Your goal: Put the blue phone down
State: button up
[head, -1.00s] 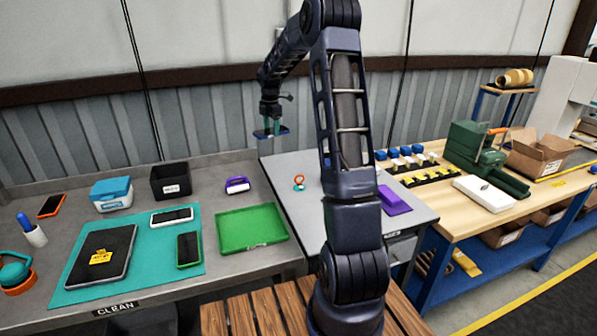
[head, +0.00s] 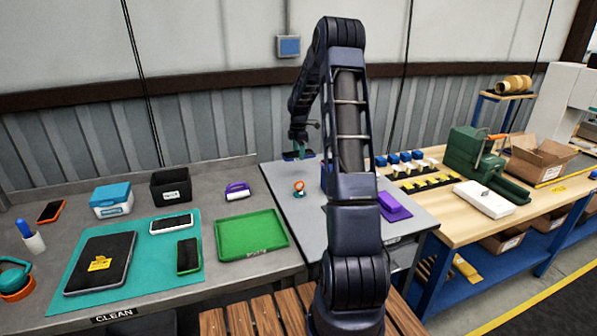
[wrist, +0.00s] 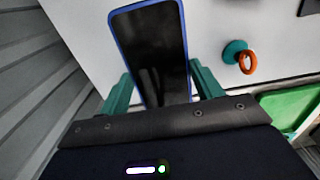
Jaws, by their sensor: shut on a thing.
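The blue phone (wrist: 150,45) has a dark screen and a blue rim. In the wrist view it lies between the two green fingers of my gripper (wrist: 161,80), which is shut on it. In the head view my gripper (head: 300,149) holds the phone (head: 297,156) over the back part of the light grey table (head: 290,222). The phone looks roughly flat there. I cannot tell the exact gap between phone and tabletop.
An orange ring on a teal base (head: 299,188) stands on the grey table, in front of the phone. A purple object (head: 393,205) lies at its right. A green tray (head: 250,234) and teal mat (head: 140,278) lie left. The table's front middle looks clear.

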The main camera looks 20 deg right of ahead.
aim_at(299, 176)
notch_tip(299, 176, down, 10)
dwell(0.6)
jog(key=shift+f, duration=0.1)
jog(key=o, duration=1.1)
